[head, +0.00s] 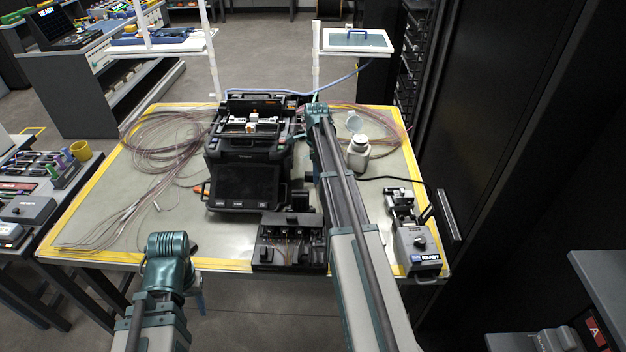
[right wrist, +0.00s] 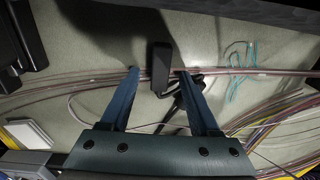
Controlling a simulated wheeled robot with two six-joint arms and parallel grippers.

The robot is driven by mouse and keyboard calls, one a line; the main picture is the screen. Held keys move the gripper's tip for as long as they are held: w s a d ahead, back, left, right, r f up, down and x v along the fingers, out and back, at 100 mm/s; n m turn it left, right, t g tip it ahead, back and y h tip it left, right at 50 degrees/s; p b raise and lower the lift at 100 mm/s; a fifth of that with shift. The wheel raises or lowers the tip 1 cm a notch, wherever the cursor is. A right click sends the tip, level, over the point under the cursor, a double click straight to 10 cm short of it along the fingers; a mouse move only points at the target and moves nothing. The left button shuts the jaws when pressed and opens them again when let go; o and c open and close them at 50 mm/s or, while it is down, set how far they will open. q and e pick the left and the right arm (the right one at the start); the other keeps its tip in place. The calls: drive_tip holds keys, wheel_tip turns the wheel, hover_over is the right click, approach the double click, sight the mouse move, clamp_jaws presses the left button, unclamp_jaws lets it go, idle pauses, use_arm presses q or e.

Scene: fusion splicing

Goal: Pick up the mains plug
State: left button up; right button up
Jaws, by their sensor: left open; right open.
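In the right wrist view, a black block that looks like the mains plug (right wrist: 160,68) lies on the grey mat, with a dark lead beside it. My right gripper (right wrist: 159,74) is open, its two blue fingers on either side of the plug's near part. I cannot tell whether they touch it. In the head view the right arm reaches past the fusion splicer (head: 245,180) to the back of the table; its fingers and the plug are hidden there. My left gripper (head: 199,301) hangs in front of the table's front edge, open and empty, mostly hidden by its wrist.
Fibre coils (head: 160,150) lie left of the splicer. A white bottle (head: 358,155) stands close to the right arm. A grey device marked READY (head: 416,245) sits at the front right, and a black tool holder (head: 290,242) at the front edge. Fibres (right wrist: 70,88) run beneath my right fingers.

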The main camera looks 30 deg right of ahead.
clamp_jaws()
use_arm(q)
drive_tip(key=shift+r, duration=0.2)
use_arm(e)
drive_tip(key=shift+r, duration=0.2)
use_arm(q)
wheel_tip(320, 180, up, 10)
drive_tip(key=p, duration=1)
use_arm(e)
wheel_tip(320, 180, up, 10)
drive_tip(key=shift+f, duration=0.15)
use_arm(q)
drive_tip(key=shift+f, duration=0.2)
use_arm(e)
drive_tip(key=shift+s, duration=0.15)
